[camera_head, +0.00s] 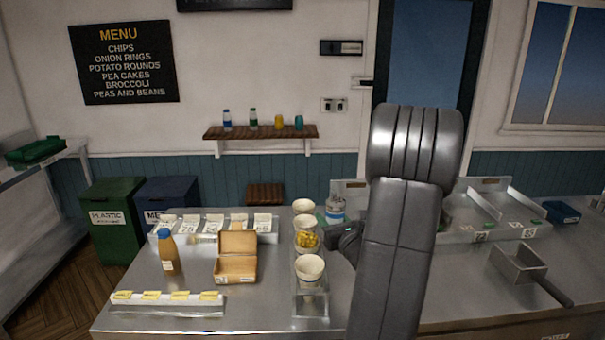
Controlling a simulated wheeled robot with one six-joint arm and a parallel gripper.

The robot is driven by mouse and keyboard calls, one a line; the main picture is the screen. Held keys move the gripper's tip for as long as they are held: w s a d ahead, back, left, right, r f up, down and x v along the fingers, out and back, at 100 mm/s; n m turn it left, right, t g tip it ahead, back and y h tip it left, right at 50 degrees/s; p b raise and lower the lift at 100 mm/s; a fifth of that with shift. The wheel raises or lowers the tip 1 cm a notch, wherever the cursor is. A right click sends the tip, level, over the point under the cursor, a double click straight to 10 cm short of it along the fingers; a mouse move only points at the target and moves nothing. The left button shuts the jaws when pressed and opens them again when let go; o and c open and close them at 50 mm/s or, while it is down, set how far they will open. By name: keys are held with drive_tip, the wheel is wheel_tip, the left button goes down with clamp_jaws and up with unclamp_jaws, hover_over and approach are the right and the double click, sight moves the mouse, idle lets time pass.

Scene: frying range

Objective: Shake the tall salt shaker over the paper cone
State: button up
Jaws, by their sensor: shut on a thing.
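Three paper cones stand in a row in a metal stand (312,304). The middle paper cone (307,240) holds yellow food. The front paper cone (310,268) and the rear paper cone (303,206) look empty. The shaker is beside the cones, to the right of the filled one; its exact height above the counter cannot be told.
An open cardboard box (235,265) and an orange-brown bottle (167,252) stand left of the cones. A rack with yellow pieces (167,304) lies front left. Labelled bins (215,228) line the back. A metal scoop (520,262) lies right, beyond my arm.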

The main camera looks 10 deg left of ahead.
drive_tip(key=s+a+r+n+g+y+p, duration=0.2)
drive_tip(key=a+r, duration=0.5)
drive_tip(key=r, duration=0.5)
drive_tip(key=w+d+f+n+b, duration=0.1)
drive_tip(key=d+f+n+b, duration=0.1)
drive_tip(key=n+b, duration=1)
drive_tip(key=w+d+f+n+b, duration=0.2)
drive_tip(key=n+b, duration=1)
drive_tip(key=b, duration=0.6)
drive_tip(key=shift+w+f+n, duration=0.15)
drive_tip(key=shift+w+n, duration=0.15)
